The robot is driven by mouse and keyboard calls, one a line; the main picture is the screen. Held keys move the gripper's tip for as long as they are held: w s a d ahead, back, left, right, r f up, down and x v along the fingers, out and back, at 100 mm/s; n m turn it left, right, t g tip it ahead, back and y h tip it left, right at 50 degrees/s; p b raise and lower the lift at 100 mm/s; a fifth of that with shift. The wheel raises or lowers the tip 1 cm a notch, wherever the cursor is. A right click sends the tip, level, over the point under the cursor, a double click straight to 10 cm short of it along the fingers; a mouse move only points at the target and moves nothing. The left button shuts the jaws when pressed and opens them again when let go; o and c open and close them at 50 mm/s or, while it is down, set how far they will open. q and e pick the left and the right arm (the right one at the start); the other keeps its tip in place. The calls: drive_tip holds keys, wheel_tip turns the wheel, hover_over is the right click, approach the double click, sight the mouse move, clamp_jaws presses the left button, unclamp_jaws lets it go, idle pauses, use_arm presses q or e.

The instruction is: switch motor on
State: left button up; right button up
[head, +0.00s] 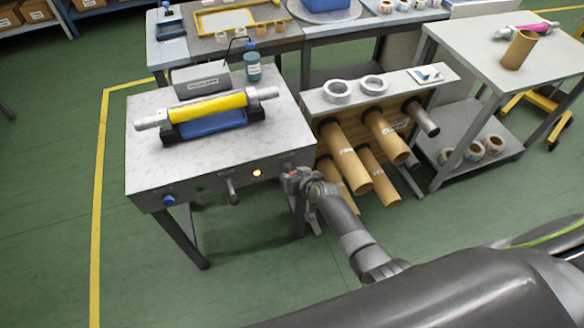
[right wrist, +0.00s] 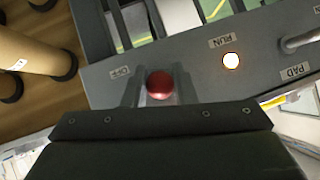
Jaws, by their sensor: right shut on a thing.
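The web rewinder (head: 285,128) is a grey table-like machine with a yellow roll (head: 210,107) on a roller across its top. My right gripper (head: 296,180) is at the right end of its front panel. In the right wrist view, the fingers are shut on a round red knob (right wrist: 160,84) on the panel. A label reading OFF (right wrist: 120,74) is beside the knob. A lamp (right wrist: 231,61) marked RUN glows; it also shows in the head view (head: 257,173). My left gripper is in neither view.
A lever (head: 232,192) and a blue knob (head: 168,200) are on the panel left of the lamp. A rack (head: 317,104) with several cardboard tubes stands close right of my gripper. Green floor is clear in front of the machine.

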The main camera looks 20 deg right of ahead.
drive_tip(key=shift+w+r+g+p, duration=0.1)
drive_tip(key=shift+r+g+p, duration=0.85)
drive_tip(key=shift+p, duration=1)
drive_tip(key=shift+w+m+g+p, duration=0.15)
drive_tip(key=shift+m+g+p, duration=0.15)
drive_tip(key=shift+g+p, duration=0.9)
drive_tip(key=o, duration=0.9)
drive_tip(key=shift+r, duration=0.1)
drive_tip(key=shift+r, duration=0.2)
drive_tip(key=shift+a+p+v, duration=0.2)
drive_tip(key=shift+p+v, duration=1.3)
drive_tip(key=shift+v, duration=6.95)
